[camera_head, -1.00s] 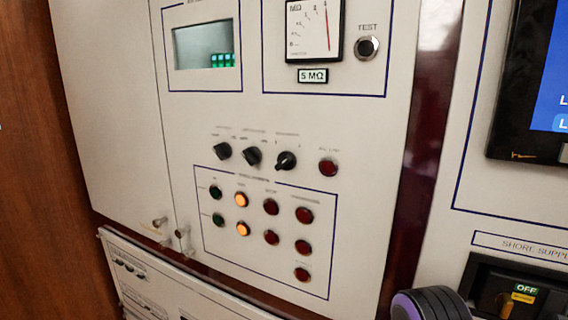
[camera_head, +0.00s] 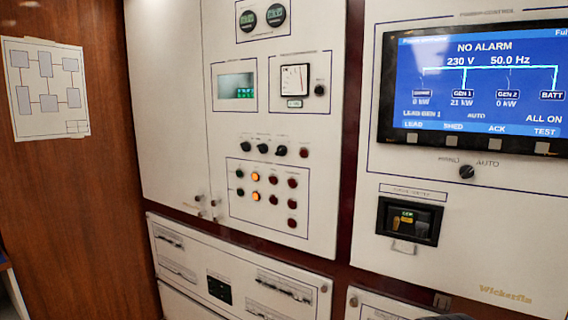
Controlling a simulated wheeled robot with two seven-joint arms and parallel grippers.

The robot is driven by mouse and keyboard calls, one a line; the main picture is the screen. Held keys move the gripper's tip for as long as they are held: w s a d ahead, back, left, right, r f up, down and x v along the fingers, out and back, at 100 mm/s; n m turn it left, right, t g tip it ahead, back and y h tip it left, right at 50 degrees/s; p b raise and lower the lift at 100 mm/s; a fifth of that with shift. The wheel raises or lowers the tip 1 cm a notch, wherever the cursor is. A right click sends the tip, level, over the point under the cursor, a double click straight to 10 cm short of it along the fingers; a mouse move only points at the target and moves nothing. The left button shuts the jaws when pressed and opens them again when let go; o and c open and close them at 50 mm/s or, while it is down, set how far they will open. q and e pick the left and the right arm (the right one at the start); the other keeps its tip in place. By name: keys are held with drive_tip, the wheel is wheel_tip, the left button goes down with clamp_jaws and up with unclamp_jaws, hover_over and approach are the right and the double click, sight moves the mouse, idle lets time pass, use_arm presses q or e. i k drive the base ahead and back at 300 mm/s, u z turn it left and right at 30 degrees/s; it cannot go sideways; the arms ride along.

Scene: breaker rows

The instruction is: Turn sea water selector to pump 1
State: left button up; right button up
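Three black rotary selector knobs sit in a row on the white middle panel: a left knob (camera_head: 245,146), a middle knob (camera_head: 262,148) and a right knob (camera_head: 280,151). Their labels are too small to read, so I cannot tell which is the sea water selector or where each one points. Another black knob (camera_head: 467,171) sits under the screen on the right panel, with AUTO beside it.
Below the knobs are indicator lamps, two lit orange (camera_head: 255,176). A screen (camera_head: 476,88) reading NO ALARM is at right, above a dark switch recess (camera_head: 409,221). Lower panels (camera_head: 235,270) carry breaker rows. A diagram sheet (camera_head: 46,88) hangs on the wooden wall.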

sight(282, 150)
drive_tip(key=u, duration=0.8)
drive_tip(key=i, duration=0.9)
drive_tip(key=z, duration=0.2)
